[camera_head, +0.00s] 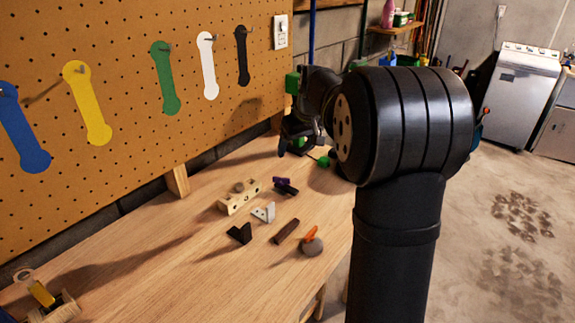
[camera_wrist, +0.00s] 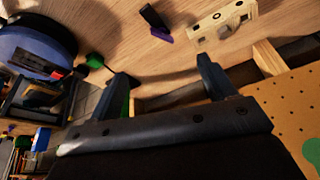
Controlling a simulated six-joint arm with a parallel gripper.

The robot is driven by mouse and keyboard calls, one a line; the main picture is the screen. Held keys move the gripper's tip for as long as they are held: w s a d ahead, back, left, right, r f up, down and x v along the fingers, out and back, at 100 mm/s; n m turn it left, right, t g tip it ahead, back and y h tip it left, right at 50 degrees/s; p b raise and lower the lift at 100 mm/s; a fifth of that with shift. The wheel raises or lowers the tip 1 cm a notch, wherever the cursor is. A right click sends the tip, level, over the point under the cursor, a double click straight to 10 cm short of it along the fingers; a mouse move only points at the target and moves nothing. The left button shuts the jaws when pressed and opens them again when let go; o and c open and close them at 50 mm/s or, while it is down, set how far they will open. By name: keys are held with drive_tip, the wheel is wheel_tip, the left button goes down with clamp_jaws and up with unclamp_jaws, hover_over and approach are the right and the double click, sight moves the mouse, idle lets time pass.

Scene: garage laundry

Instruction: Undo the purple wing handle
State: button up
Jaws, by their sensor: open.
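The purple wing handle (camera_head: 279,181) is small and sits at a dark block (camera_head: 288,189) on the wooden workbench, just right of a pale wooden block. In the wrist view the purple wing (camera_wrist: 162,37) shows near the top centre, at the end of the dark piece (camera_wrist: 152,16). How it is fastened is too small to tell. My gripper (camera_head: 300,148) is open and empty above the bench, beyond the handle in the head view. In the wrist view my gripper's two fingers (camera_wrist: 165,82) are spread wide, with the handle apart from them.
A pale block with holes (camera_head: 240,197), a grey bracket (camera_head: 264,213), a black wedge (camera_head: 240,233), a brown bar (camera_head: 286,231) and a grey knob with an orange lever (camera_head: 312,246) lie nearby. The pegboard (camera_head: 130,60) rises behind.

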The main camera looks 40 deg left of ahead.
drive_tip(key=s+a+m+t+h, duration=0.2)
drive_tip(key=s+a+m, duration=0.15)
drive_tip(key=m, duration=0.55)
approach(281, 178)
drive_tip(key=shift+t, duration=0.4)
drive_tip(key=x, duration=0.8)
drive_tip(key=shift+s+f, duration=0.15)
drive_tip(key=shift+f, duration=0.25)
drive_tip(key=c, duration=1)
